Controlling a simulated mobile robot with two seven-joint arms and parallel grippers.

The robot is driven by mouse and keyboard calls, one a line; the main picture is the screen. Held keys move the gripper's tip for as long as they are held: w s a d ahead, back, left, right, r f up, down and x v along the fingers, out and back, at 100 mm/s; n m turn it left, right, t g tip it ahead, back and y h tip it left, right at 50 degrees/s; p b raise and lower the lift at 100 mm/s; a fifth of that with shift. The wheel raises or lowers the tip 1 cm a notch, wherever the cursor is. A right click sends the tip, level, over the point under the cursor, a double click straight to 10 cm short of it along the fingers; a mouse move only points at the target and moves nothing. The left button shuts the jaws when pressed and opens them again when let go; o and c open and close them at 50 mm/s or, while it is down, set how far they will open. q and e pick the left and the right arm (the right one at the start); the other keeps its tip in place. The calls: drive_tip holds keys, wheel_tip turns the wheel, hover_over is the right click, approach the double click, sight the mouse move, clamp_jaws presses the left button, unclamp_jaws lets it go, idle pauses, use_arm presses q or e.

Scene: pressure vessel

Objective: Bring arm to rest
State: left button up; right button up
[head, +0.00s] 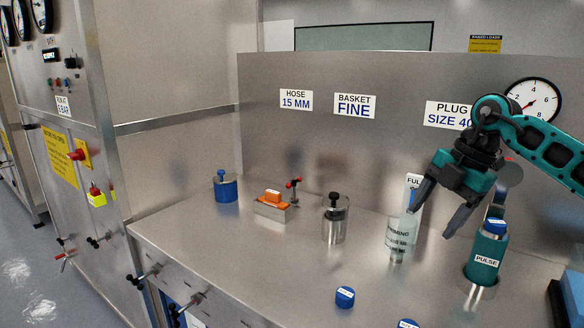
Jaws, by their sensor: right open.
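My right gripper (436,208) is at the right of the head view, above the steel bench (270,268). Its two dark fingers point down and left, spread apart with nothing between them. The left finger overlaps a clear labelled vessel (397,238) in the picture; I cannot tell whether they touch. A teal bottle (484,258) labelled PULSE, with a blue cap, stands in a steel cup to the right of and below the gripper. My right arm (545,142) comes in from the right edge. My left gripper is out of view.
A blue pot (225,188), an orange-topped block (272,206) and a steel canister (335,220) stand along the bench. A blue cap (345,297) lies near the front. Valve handles (143,274) project from the front edge. A back panel (330,150) with a gauge (535,99) rises behind.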

drive_tip(key=a+f+n+y, duration=0.35)
drive_tip(key=a+y, duration=0.35)
drive_tip(key=a, duration=1.2)
drive_tip(key=s+a+r+m+t+y, duration=0.3)
drive_tip(key=a+r+t+y, duration=0.2)
drive_tip(key=a+t+y, duration=0.3)
drive_tip(key=s+d+f+m+t+h, duration=0.3)
drive_tip(key=d+f+m+h, duration=0.5)
drive_tip(key=m, duration=0.3)
drive_tip(key=s+d+f+m+t+h, duration=0.25)
drive_tip(key=d+f+m+h, duration=0.35)
drive_tip(key=f+m+h, duration=0.3)
drive_tip(key=s+d+f+m+g, duration=0.1)
drive_tip(key=s+f+g, duration=0.3)
drive_tip(key=s, duration=0.4)
drive_tip(key=s+d+f+m+g+h, duration=0.1)
drive_tip(key=s+f+g, duration=0.3)
drive_tip(key=s, duration=0.3)
drive_tip(key=s+d+f+g, duration=0.1)
drive_tip(key=s+f+g, duration=0.25)
drive_tip(key=s, duration=0.45)
drive_tip(key=w+a+f+t+y, duration=0.1)
drive_tip(key=w+a+f+t, duration=0.2)
drive_tip(key=w+f+t, duration=0.4)
drive_tip(key=shift+w+a+f+y, duration=0.15)
drive_tip(key=shift+w+f+y, duration=0.3)
drive_tip(key=shift+f, duration=0.4)
